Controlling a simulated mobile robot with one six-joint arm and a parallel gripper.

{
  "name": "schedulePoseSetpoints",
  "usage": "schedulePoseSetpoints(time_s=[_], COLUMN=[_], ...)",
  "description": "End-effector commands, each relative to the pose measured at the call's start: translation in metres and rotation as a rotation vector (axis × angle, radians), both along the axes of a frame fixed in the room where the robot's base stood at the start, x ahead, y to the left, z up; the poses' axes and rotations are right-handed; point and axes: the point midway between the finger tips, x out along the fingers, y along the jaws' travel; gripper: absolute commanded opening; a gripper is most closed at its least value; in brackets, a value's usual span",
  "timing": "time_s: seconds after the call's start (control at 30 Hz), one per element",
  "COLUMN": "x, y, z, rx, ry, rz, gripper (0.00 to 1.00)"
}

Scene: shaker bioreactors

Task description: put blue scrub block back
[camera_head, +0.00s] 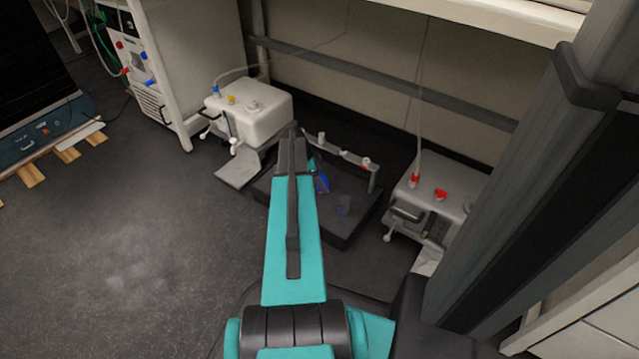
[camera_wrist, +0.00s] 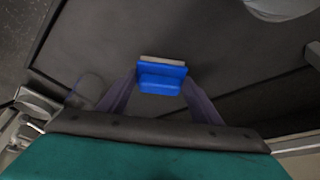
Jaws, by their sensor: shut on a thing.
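The blue scrub block (camera_wrist: 161,77) shows in the wrist view, with a pale grey strip along its far edge. My gripper (camera_wrist: 160,88) is shut on it, with one dark finger at each side. In the head view a small blue patch (camera_head: 322,183) shows beside the end of my arm, over the dark tray (camera_head: 335,226). My arm hides most of the gripper there. Whether the block touches the tray surface I cannot tell.
A white box-shaped unit (camera_head: 250,112) stands left of the tray and another unit with red caps (camera_head: 432,203) stands right. A low rail with white fittings (camera_head: 345,156) runs along the tray's back. A grey column (camera_head: 560,160) rises at the right. Open floor (camera_head: 130,240) lies left.

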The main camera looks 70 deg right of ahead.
Motion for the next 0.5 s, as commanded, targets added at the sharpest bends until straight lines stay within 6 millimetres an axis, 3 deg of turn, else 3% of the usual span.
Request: schedulePoseSetpoints(time_s=[0.27, 0.3, 0.4, 0.5], x=[0.0002, 0.0003, 0.0002, 0.0002], y=[0.0, 0.0, 0.0001, 0.0001], z=[-0.0028, -0.0028, -0.0026, -0.0026], rx=[0.0, 0.0, 0.0, 0.0], ry=[0.0, 0.0, 0.0, 0.0], rz=[0.0, 0.0, 0.0, 0.0], gripper=[0.38, 0.62, 0.77, 0.77])
